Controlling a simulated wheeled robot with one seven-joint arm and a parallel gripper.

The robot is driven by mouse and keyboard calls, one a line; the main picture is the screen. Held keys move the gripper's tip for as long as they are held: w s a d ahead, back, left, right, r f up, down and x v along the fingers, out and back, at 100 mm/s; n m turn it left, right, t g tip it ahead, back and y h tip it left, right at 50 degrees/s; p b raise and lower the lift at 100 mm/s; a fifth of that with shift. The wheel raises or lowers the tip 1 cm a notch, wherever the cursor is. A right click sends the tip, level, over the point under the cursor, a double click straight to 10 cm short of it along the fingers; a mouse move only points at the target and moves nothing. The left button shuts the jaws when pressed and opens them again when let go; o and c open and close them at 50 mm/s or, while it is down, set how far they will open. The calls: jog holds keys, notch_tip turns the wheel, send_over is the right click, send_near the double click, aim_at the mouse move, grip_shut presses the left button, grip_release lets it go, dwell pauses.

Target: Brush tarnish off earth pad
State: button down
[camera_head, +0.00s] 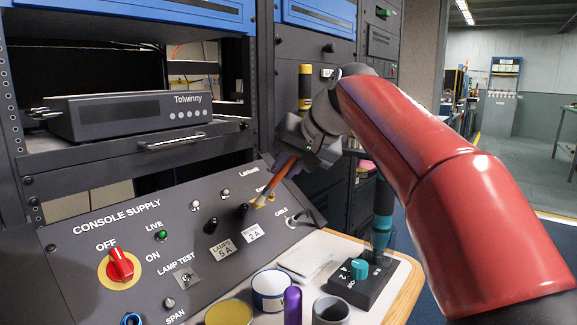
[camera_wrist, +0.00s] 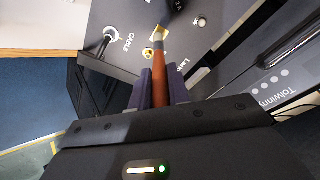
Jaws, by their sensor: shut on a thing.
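My gripper (camera_head: 292,158) is shut on a brush (camera_head: 279,178) with an orange-brown wooden handle, above the upper right of the sloping console panel. The brush slants down and left. Its tip is at or very near the small brass-coloured earth pad (camera_head: 261,203), which it partly hides.
The console panel (camera_head: 90,255) carries a red knob (camera_head: 121,264), switches, black fuse caps and a cable plug (camera_head: 297,219). On the table below stand several tins, a purple cylinder (camera_head: 292,305) and a black block with a teal knob (camera_head: 359,268). A Tolwinny unit (camera_head: 130,115) sits left in the rack.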

jog(key=shift+s+a, duration=0.2)
jog(key=shift+s, duration=0.1)
jog(key=shift+s+a, duration=0.25)
dwell(0.5)
jog(key=shift+w+d, duration=0.35)
jog(key=shift+w, duration=0.05)
jog(key=shift+p, duration=0.3)
jog(key=shift+w+d+p, duration=0.35)
jog(key=shift+w, duration=0.1)
